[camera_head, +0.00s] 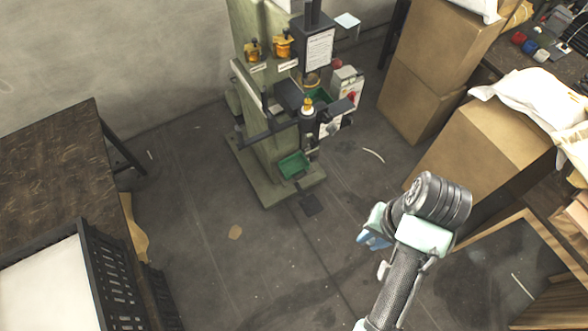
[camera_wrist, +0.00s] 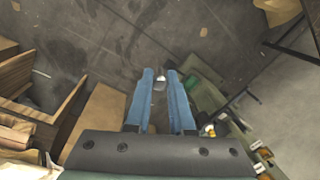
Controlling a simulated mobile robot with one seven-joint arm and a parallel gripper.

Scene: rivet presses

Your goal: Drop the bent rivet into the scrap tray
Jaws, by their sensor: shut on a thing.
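My gripper (camera_head: 368,240) hangs over open floor in the head view, right of and nearer than the press. In the wrist view, its two blue fingers (camera_wrist: 161,78) are shut on a small pale metal piece, the rivet (camera_wrist: 160,84), at their tips. Whether it is bent is too small to tell. A green tray (camera_head: 293,166) sits on the foot of the pale green rivet press (camera_head: 258,177). A second green tray (camera_head: 319,97) is higher, partly hidden by press parts. No label shows which is the scrap tray. The rivet is apart from both.
Cardboard boxes (camera_head: 424,100) stand right of the press. A wooden crate (camera_head: 545,275) is at the lower right. A dark table (camera_head: 55,175) with a black slotted bin (camera_head: 108,285) stands at left. The floor between is mostly clear.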

